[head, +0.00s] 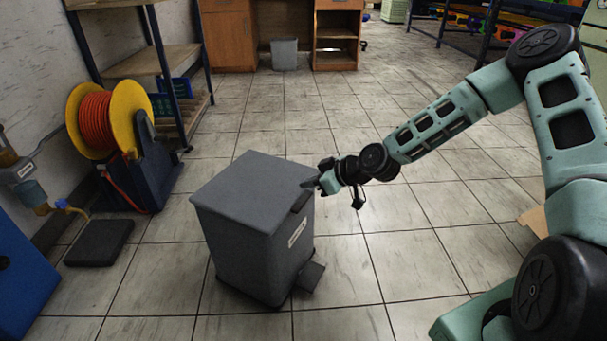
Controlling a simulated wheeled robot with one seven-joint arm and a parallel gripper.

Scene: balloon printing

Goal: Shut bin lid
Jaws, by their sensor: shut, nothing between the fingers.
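A grey bin (260,247) stands upright on the tiled floor, left of the middle in the head view. Its flat grey lid (252,184) lies level across the top and looks down on the rim. A dark handle piece (300,202) is at the lid's right edge, and a dark pedal (309,274) is at the bin's foot. My gripper (313,184) is shut and empty at the lid's right edge, beside the handle piece. I cannot tell whether the fingertips touch the lid.
A yellow reel with orange hose (97,121) stands at the left, with a dark flat pad (100,243) on the floor. A shelf rack (152,60) is behind it. A smaller grey bin (284,54) stands under the desk at the back.

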